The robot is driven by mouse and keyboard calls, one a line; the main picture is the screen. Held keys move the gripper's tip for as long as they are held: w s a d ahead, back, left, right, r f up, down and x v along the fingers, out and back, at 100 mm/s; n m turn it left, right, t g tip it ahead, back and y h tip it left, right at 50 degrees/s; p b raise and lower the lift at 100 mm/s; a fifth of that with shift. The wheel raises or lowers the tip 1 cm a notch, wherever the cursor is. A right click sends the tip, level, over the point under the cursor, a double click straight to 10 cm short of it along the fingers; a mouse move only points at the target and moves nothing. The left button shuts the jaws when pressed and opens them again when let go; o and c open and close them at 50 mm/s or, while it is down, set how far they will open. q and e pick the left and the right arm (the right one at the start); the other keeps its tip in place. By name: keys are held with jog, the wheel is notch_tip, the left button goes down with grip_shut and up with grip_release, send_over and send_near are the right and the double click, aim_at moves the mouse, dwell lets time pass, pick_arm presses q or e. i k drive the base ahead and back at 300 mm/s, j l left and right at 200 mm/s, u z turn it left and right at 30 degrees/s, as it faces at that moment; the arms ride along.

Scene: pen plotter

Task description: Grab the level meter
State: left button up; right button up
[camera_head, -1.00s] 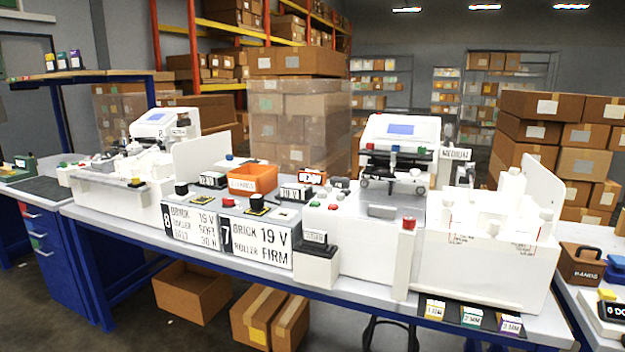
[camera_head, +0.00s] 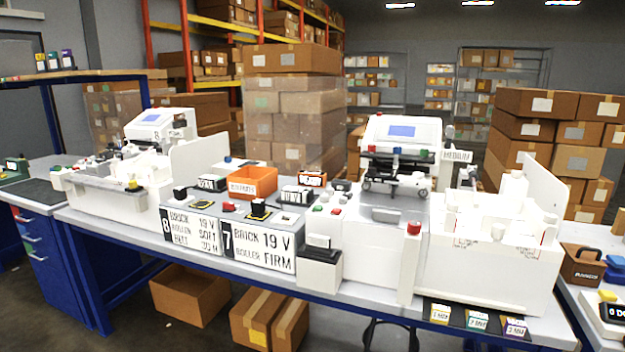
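No object is clearly marked as the level meter. A small device with a dark display (camera_head: 611,311) and a yellow piece on top sits at the right edge on the side table, partly cut off; its readout starts with "0", and I cannot tell if it is the level meter. Two white plotter machines, one at the left (camera_head: 110,198) and one at the right (camera_head: 490,270), stand on the long bench (camera_head: 385,310). Neither of my grippers shows in the view.
A brown case (camera_head: 582,265) is on the side table. Colored labeled blocks (camera_head: 476,321) lie at the bench's front edge.

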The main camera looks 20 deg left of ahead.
aim_at(305, 178)
jog(key=j+z, duration=0.25)
jog(key=j, duration=0.75)
jog(key=j+z, duration=0.25)
jog(key=j, duration=0.75)
